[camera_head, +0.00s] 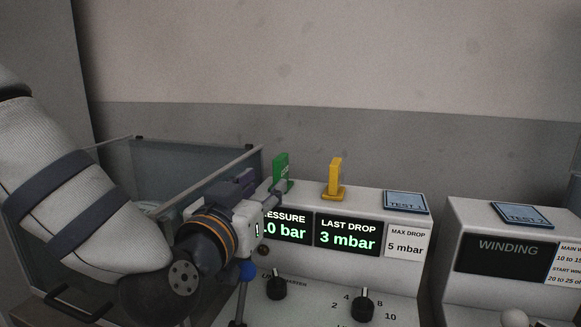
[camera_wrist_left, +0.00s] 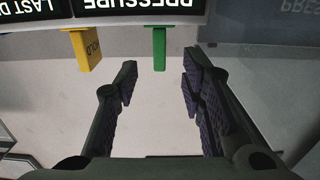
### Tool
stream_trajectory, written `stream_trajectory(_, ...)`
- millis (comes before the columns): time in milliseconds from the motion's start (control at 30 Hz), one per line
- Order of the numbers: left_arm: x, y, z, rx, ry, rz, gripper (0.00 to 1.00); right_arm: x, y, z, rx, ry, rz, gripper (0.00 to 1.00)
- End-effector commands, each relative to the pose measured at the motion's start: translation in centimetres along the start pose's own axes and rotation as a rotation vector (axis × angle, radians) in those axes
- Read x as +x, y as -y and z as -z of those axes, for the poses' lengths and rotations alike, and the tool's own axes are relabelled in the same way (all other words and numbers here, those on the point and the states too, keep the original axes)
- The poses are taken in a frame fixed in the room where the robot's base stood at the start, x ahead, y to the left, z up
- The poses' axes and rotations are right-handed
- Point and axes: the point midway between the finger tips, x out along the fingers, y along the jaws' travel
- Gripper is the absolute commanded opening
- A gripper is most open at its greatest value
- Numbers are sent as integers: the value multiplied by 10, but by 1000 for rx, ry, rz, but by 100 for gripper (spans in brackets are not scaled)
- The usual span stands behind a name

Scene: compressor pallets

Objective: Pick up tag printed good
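A green tag (camera_head: 281,166) stands upright on top of the white test panel, at its left end. Its small pale print is too small to read surely. A yellow tag (camera_head: 336,176) stands to its right; in the left wrist view the yellow tag (camera_wrist_left: 88,48) shows print like HOLD. My left gripper (camera_head: 272,190) is just beside the green tag in the head view. In the left wrist view the gripper (camera_wrist_left: 160,82) is open and empty, and the green tag (camera_wrist_left: 159,48) lies just beyond the fingertips, between their lines. My right gripper is not in view.
The test panel (camera_head: 345,210) carries lit displays, knobs and a blue TEST 1 plate (camera_head: 405,202). A second panel (camera_head: 470,215) with a TEST 2 plate (camera_head: 521,215) stands right. A glass-sided enclosure (camera_head: 180,165) is behind my left arm. A wall closes the back.

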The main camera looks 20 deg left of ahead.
Motion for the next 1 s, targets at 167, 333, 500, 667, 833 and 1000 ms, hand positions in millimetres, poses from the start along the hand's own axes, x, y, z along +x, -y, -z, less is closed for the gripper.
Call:
stream_trajectory(167, 40, 0, -6, -1, 8, 1, 37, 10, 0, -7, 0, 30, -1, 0)
stream_trajectory(333, 62, 0, 0, -1, 4, 2, 37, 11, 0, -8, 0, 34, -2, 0)
stream_trajectory(500, 94, 0, 6, -1, 7, 0, 37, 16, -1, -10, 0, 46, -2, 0)
stream_trajectory(667, 103, -1, 7, 0, 7, -1, 37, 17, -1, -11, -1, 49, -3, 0)
stream_trajectory(833, 103, -1, 8, 0, 5, -1, 30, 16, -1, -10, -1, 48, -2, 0)
stream_trajectory(1000, 103, -1, 8, 0, 5, -1, 0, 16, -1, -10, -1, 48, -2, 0)
